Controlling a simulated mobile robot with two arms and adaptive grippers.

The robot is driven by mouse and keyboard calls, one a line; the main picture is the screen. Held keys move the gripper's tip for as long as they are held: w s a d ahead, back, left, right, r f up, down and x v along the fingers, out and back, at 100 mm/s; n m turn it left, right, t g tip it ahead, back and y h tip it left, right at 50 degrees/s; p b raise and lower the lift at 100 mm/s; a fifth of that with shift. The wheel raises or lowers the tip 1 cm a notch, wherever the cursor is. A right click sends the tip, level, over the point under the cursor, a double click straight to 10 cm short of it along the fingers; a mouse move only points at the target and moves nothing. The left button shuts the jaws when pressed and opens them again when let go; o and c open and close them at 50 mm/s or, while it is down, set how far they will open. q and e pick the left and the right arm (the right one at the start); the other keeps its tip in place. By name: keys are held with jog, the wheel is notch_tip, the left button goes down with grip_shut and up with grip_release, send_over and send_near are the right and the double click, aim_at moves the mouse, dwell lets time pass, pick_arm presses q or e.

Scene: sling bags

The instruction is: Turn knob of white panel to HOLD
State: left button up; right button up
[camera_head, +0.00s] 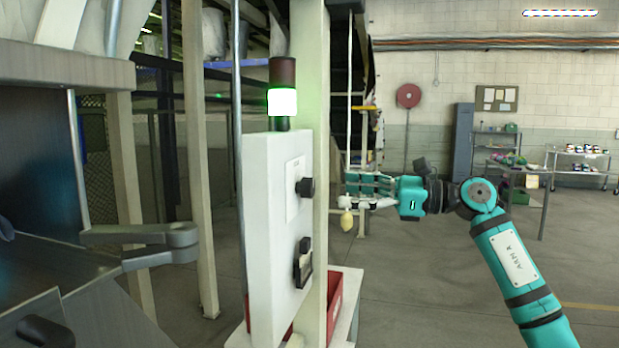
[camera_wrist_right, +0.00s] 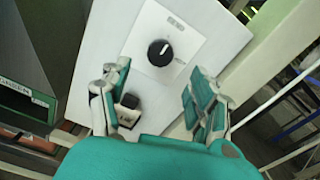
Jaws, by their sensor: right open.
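The white panel (camera_head: 268,230) stands upright left of centre in the head view, seen nearly edge-on. Its black round knob (camera_head: 306,187) sticks out of the right-hand face. In the right wrist view the knob (camera_wrist_right: 160,53) sits on a pale label plate, with a white pointer line; the printed words are too small to read. My right gripper (camera_head: 347,189) is open and empty, a short way to the right of the knob, its fingers pointing at the panel. In the right wrist view its fingers (camera_wrist_right: 160,93) are spread wide, with the knob beyond them. My left gripper is not in view.
A second black switch (camera_head: 303,262) is on the panel below the knob. A lit green lamp (camera_head: 282,100) stands on top. A pale post (camera_head: 315,120) rises beside the panel, near my right gripper. A red bin (camera_head: 335,300) is below. Open floor lies to the right.

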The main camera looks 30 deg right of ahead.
aim_at(313, 189)
jog(key=x, duration=0.1)
jog(key=p+x, duration=0.1)
jog(key=x, duration=0.1)
jog(key=p+x, duration=0.1)
jog(key=x, duration=0.1)
jog(key=shift+w+a+r, duration=0.15)
jog(key=shift+a+r, duration=0.1)
jog(key=shift+r, duration=0.05)
jog(key=shift+p+x, duration=0.3)
jog(key=shift+x, duration=0.8)
jog(key=shift+w+a+f, duration=0.2)
jog(key=shift+w, duration=0.1)
jog(key=shift+w+a, duration=0.1)
jog(key=c, duration=1.2)
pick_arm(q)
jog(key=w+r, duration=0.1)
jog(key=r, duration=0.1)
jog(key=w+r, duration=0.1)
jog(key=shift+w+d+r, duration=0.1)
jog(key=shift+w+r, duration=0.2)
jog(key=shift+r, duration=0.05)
pick_arm(e)
jog(key=shift+o, duration=0.2)
